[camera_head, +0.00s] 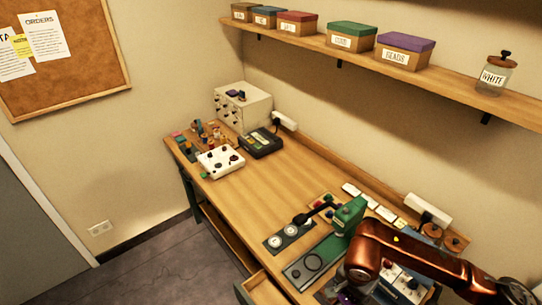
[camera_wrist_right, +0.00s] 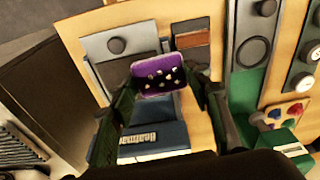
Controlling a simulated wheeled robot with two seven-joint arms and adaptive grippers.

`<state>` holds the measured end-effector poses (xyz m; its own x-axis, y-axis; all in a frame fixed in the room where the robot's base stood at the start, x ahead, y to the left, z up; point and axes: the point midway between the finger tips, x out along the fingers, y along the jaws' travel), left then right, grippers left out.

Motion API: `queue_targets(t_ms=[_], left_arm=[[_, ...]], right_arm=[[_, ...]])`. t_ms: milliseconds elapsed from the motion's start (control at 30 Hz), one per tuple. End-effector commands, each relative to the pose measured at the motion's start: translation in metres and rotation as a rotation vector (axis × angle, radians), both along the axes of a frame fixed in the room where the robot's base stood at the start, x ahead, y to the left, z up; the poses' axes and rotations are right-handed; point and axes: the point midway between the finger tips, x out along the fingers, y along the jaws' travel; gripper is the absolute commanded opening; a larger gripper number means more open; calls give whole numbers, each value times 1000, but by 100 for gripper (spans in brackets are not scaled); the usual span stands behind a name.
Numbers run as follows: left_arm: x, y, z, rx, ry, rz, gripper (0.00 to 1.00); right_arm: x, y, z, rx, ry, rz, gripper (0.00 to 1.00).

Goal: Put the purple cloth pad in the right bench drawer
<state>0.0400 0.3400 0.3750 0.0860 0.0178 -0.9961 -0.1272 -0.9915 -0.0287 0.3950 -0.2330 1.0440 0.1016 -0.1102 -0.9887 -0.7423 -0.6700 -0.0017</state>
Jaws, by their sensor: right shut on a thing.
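The purple cloth pad (camera_wrist_right: 157,76), with pale dots, sits between the fingertips of my right gripper (camera_wrist_right: 163,82) in the right wrist view. The gripper is shut on it, above the worktop. In the head view a small purple patch (camera_head: 346,297) shows at the bottom edge, beneath my copper-coloured right arm, which hides most of that area. A pulled-out drawer (camera_head: 246,293) shows at the bench's front edge; its inside is mostly cut off. A dark, wood-edged recess (camera_wrist_right: 42,95), apparently the open drawer, lies left of the gripper in the wrist view. My left gripper is out of view.
A blue labelled box (camera_wrist_right: 154,140) lies below the pad in the wrist view. A green press-like tool (camera_head: 347,215) and a plate with gauges (camera_head: 288,237) stand near my right arm. The middle of the bench (camera_head: 275,190) is clear.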

Motion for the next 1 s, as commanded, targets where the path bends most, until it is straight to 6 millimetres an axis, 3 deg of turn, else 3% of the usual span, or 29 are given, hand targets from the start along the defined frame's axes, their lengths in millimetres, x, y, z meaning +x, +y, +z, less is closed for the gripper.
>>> queue_targets(t_ms=[200,433,633,1000], left_arm=[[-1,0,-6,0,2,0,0],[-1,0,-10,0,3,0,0],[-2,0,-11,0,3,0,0],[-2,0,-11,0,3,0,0]], right_arm=[[17,11,-3,2,0,413,20],[29,19,-3,1,0,723,20],[33,22,-2,-3,1,831,20],[33,23,-3,0,2,838,20]])
